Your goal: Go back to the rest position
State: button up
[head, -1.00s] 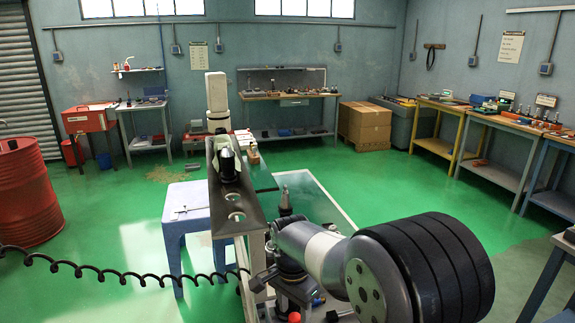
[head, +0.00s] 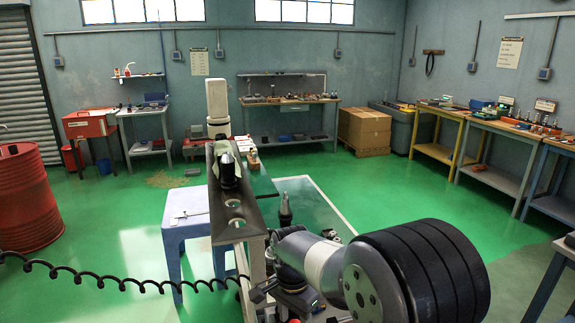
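My arm reaches in from the lower right of the head view, a pale grey tube and a large black ribbed joint. My gripper cannot be made out in this view, so its fingers and anything in them are not seen. A tooling cart stands just ahead, with a grey perforated rail (head: 236,210) along it. A black tool holder (head: 229,168) sits upright in the rail. Another dark, pointed tool holder (head: 285,212) stands upright to the right of the rail, behind my arm. My arm hides the lower right part of the cart.
A blue stool (head: 186,235) stands left of the cart, and a coiled black cable (head: 120,283) crosses at lower left. A red drum (head: 27,197) is at far left. Workbenches (head: 492,158) line the right and back walls, with cardboard boxes (head: 365,128). Green floor between is open.

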jog(key=shift+f+n, duration=0.25)
jog(key=shift+n, duration=0.05)
jog(key=n, duration=0.7)
jog(key=shift+s, duration=0.1)
jog(key=n, duration=0.4)
jog(key=shift+t, duration=0.3)
jog(key=n, duration=0.5)
jog(key=shift+r, duration=0.35)
jog(key=shift+r+b, duration=0.3)
jog(key=shift+r, duration=1.15)
jog(key=shift+r, duration=0.1)
